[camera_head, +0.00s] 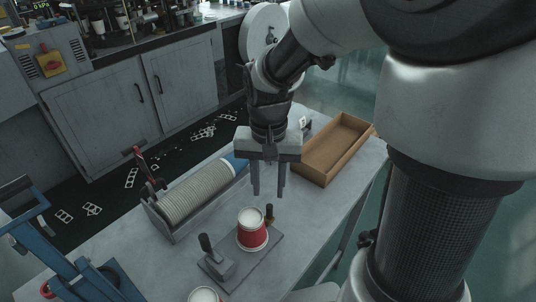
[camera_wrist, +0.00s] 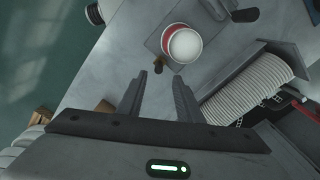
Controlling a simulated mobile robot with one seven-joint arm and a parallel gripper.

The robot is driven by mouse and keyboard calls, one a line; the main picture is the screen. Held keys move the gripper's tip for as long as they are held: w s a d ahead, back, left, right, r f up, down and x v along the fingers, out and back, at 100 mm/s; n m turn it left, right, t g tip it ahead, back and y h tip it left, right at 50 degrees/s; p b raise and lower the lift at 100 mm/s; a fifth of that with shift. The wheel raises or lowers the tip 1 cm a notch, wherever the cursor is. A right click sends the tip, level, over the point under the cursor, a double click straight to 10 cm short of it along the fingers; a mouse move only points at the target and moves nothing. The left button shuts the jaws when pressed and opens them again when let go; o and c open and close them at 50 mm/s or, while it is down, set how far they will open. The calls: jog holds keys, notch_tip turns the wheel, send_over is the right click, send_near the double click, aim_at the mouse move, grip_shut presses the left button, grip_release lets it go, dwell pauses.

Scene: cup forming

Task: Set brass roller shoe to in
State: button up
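A red-and-white cup (camera_head: 251,231) stands upright on a grey base plate (camera_head: 272,252); it also shows in the wrist view (camera_wrist: 184,44). A small brass piece with a dark knob (camera_head: 269,217), apparently the roller shoe, stands beside the cup at the plate's back right. In the wrist view the small brass-and-dark piece (camera_wrist: 160,63) is close to the cup, just beyond my fingertips. A grey block with a black handle (camera_head: 210,250) sits on the plate's left. My gripper (camera_head: 269,193) points down behind the cup, open and empty, its fingers apart.
A rack of stacked pale discs (camera_head: 196,196) lies left of my gripper. An open cardboard box (camera_head: 335,148) stands at the back right. A blue hand press (camera_head: 75,265) is at the front left, and another white cup (camera_head: 204,295) at the bottom edge. The table right of the plate is clear.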

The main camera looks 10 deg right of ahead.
aim_at(268, 205)
notch_tip(268, 205, up, 9)
jog(key=shift+r, duration=0.2)
dwell(0.3)
jog(key=s+d+r+n+t, duration=0.1)
jog(key=s+r+n+t, duration=0.1)
jog(key=s, duration=0.3)
jog(key=s+d+r+n+t+p, duration=0.1)
jog(key=s+r+n+t, duration=0.1)
jog(key=s, duration=0.3)
jog(key=shift+s+d+r+t, duration=0.3)
jog(key=shift+r+t, duration=0.5)
jog(key=shift+r, duration=0.05)
